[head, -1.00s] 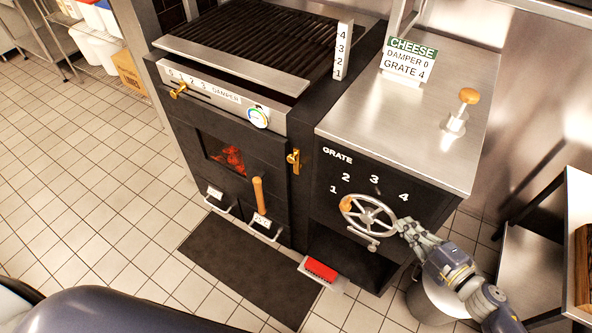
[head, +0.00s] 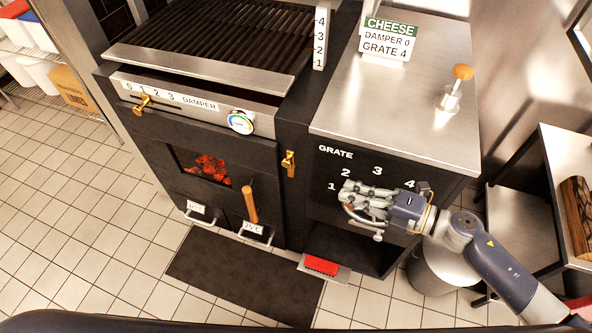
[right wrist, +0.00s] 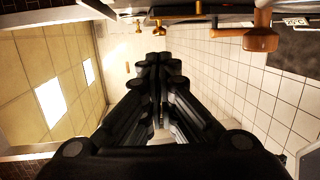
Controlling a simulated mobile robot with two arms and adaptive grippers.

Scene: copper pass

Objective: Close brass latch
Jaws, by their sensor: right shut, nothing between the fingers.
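The brass latch (head: 289,163) sits at the right edge of the black oven door (head: 228,135), on the front of the grill. Its handle looks roughly upright; I cannot tell whether it is engaged. My right gripper (head: 350,196) is shut and empty. It is in front of the grate panel, covering most of the hand wheel, to the right of and lower than the latch, and apart from it. In the right wrist view its black fingers (right wrist: 158,60) are together. My left gripper is not in view.
A wooden door handle (head: 250,205) stands left of the latch. The brass damper lever (head: 141,104) is at the upper left. A red block (head: 321,265) sits low beneath the grate panel. A steel bin (head: 440,268) and a side table (head: 570,150) are on the right.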

